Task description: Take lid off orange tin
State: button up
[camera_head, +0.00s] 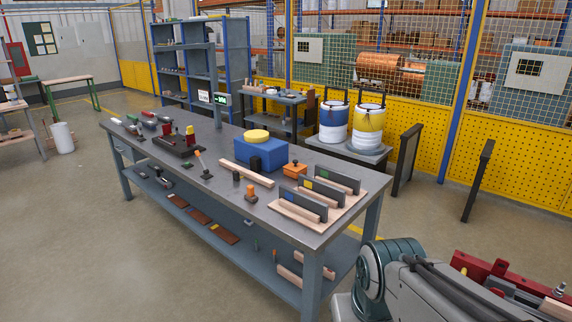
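A small orange tin (293,171) stands on the grey workbench (226,150), right of the blue box. A knob sticks up at its top, and a lid seems to be on it, but it is too small to be sure. A second small orange object (250,188) on a dark base stands nearer the front edge. My arm shows at the bottom right, off the bench's right end. My gripper is not in view.
Wooden boards with dark upright plates (305,198) fill the bench's right end. A wooden bar (246,173) lies left of the tin. Two dark posts stand beyond the right end.

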aim_at(295, 166)
jog(key=k, duration=0.65)
jog(key=u, duration=0.75)
jog(key=i, duration=1.25)
jog(key=u, duration=0.65)
jog(key=i, duration=1.55)
jog(key=z, duration=1.05)
jog(key=i, duration=0.9)
jog(key=z, duration=1.1)
jog(key=i, duration=0.25)
jog(key=z, duration=0.2)
